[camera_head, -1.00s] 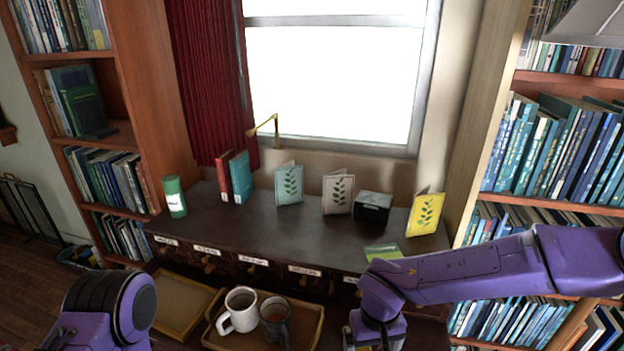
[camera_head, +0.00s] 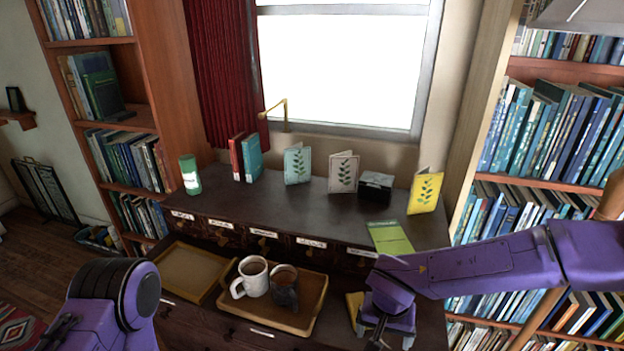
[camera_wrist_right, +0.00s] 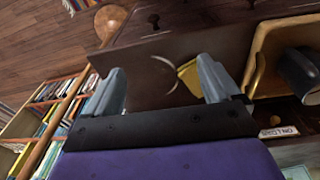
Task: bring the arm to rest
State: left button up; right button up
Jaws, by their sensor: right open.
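My right arm comes in from the right, and its gripper (camera_head: 384,338) hangs low in front of the desk, right of the wooden tray. In the right wrist view the gripper (camera_wrist_right: 165,82) has its two fingers spread wide with nothing held between them. A small yellow thing (camera_wrist_right: 187,76) shows beyond the fingers, near the right one; it also shows beside the gripper in the head view (camera_head: 354,305), partly hidden. My left arm (camera_head: 112,300) is at the lower left; its gripper is out of view.
The tray (camera_head: 312,318) holds a white mug (camera_head: 250,276) and a dark mug (camera_head: 284,287). An empty tray (camera_head: 187,270) lies left. Several cards, books, a black box (camera_head: 376,187) and a green pad (camera_head: 390,237) are on the desk (camera_head: 330,212). Bookshelves flank it.

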jog(key=s+d+f+m+t+h, duration=0.2)
jog(key=s+d+f+m, duration=0.1)
jog(key=d+f, duration=0.25)
jog(key=s+d+f+m+t+h, duration=0.2)
jog(key=s+d+f+m, duration=0.25)
jog(key=f, duration=0.25)
jog(key=s+d+f+n+g, duration=0.1)
jog(key=s+d+f+n, duration=0.1)
jog(key=s, duration=0.6)
jog(key=s+d+f+n+y, duration=0.1)
jog(key=s+d+f+n, duration=0.1)
jog(key=s+f, duration=0.3)
jog(key=s+d, duration=0.1)
jog(key=s, duration=0.2)
jog(key=shift+s+g, duration=0.3)
jog(key=shift+g, duration=0.1)
jog(key=shift+d+f+n, duration=0.1)
jog(key=shift+n, duration=0.15)
jog(key=shift+c, duration=0.4)
